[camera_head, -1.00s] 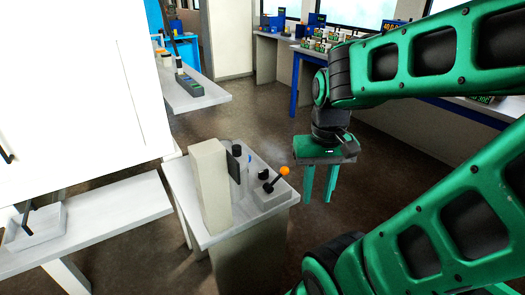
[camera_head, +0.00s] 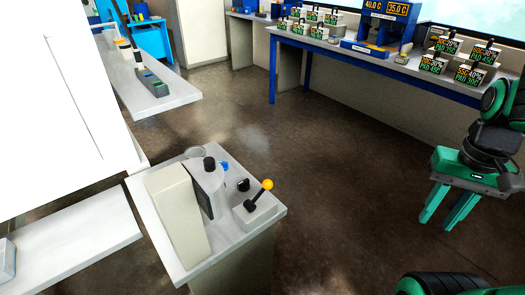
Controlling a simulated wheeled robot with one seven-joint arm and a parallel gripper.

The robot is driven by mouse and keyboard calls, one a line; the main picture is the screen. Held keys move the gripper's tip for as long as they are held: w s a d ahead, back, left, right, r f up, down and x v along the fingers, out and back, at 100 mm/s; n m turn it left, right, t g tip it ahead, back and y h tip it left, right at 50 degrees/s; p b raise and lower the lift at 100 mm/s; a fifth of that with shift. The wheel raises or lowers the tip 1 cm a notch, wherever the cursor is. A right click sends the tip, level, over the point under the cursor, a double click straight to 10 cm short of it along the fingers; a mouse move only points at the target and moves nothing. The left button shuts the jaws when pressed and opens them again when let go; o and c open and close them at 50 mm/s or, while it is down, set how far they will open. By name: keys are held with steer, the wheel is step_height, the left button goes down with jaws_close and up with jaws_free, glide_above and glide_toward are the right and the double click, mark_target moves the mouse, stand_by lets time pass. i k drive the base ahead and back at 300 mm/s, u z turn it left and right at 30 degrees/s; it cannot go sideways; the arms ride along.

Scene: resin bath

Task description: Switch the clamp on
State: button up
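A small grey-white stand (camera_head: 272,212) at lower centre carries a beige upright block (camera_head: 176,218) and a grey rounded body (camera_head: 204,178) with a black top and a dark plate. This looks like the clamp, though no label shows. A lever with a yellow-orange knob (camera_head: 267,184) rises from a light box (camera_head: 262,215) at the stand's right corner, tilted up and right. My gripper (camera_head: 440,222) hangs at the far right, fingers down, apart and empty. It is well clear of the lever, over the floor in the picture.
A small black knob (camera_head: 243,185) and a blue part (camera_head: 225,166) sit near the lever. A white cabinet (camera_head: 60,110) and low bench (camera_head: 70,235) stand left. A blue-edged table (camera_head: 400,80) with several labelled boxes is at the back right. Open floor (camera_head: 340,190) lies between stand and gripper.

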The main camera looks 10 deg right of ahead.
mark_target(225, 166)
steer(key=z, duration=0.7)
steer(key=i, duration=0.95)
steer(key=u, duration=2.3)
